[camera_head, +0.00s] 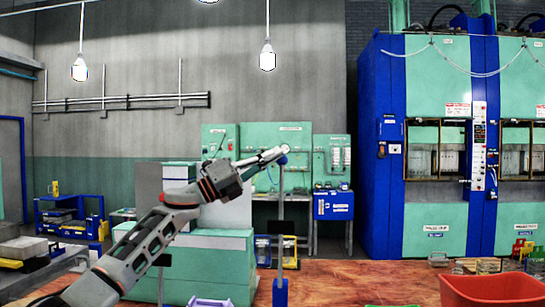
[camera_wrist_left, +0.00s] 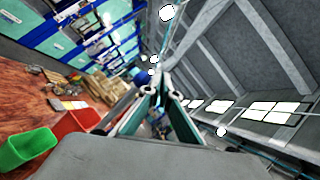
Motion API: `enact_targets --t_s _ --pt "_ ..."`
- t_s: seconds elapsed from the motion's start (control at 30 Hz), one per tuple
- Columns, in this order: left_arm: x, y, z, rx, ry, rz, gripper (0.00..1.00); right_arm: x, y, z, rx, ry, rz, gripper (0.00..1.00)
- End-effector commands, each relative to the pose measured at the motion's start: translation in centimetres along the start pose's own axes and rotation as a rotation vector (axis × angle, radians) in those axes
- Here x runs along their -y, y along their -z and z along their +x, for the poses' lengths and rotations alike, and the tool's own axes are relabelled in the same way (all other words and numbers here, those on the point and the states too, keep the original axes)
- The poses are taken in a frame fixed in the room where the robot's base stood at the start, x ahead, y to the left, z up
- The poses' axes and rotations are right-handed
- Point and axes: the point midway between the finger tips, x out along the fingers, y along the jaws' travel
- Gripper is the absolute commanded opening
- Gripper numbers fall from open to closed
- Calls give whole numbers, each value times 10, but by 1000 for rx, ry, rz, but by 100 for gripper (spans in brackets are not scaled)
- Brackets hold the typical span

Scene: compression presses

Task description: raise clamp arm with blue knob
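My left gripper (camera_head: 276,154) reaches in from the left in the head view, pointing right, its tips near the top of a thin upright grey rod with blue at its upper end (camera_head: 283,161). In the left wrist view a round blue knob (camera_wrist_left: 143,80) shows just left of the fingertips, not between them. There the left gripper's fingers (camera_wrist_left: 161,88) converge and look shut, with nothing seen between the tips. Whether the gripper touches the knob cannot be told. A blue post (camera_head: 280,292) stands below the rod. My right gripper is not in view.
A mint cabinet (camera_head: 205,270) stands behind my arm. Tall blue-and-mint presses (camera_head: 437,150) stand at the right. A red bin (camera_head: 492,288) is at the lower right; the wrist view also shows a green bin (camera_wrist_left: 28,148).

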Motion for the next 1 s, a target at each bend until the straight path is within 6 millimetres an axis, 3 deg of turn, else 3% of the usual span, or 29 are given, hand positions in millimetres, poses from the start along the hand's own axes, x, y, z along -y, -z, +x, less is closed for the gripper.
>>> enact_targets --t_s 0.27,0.7,1.0 --pt "-6 -1 -16 5 -11 3 0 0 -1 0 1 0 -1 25" --pt "0 1 -97 1 -3 2 0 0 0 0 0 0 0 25" --pt "3 1 -120 -1 1 1 0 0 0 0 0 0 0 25"
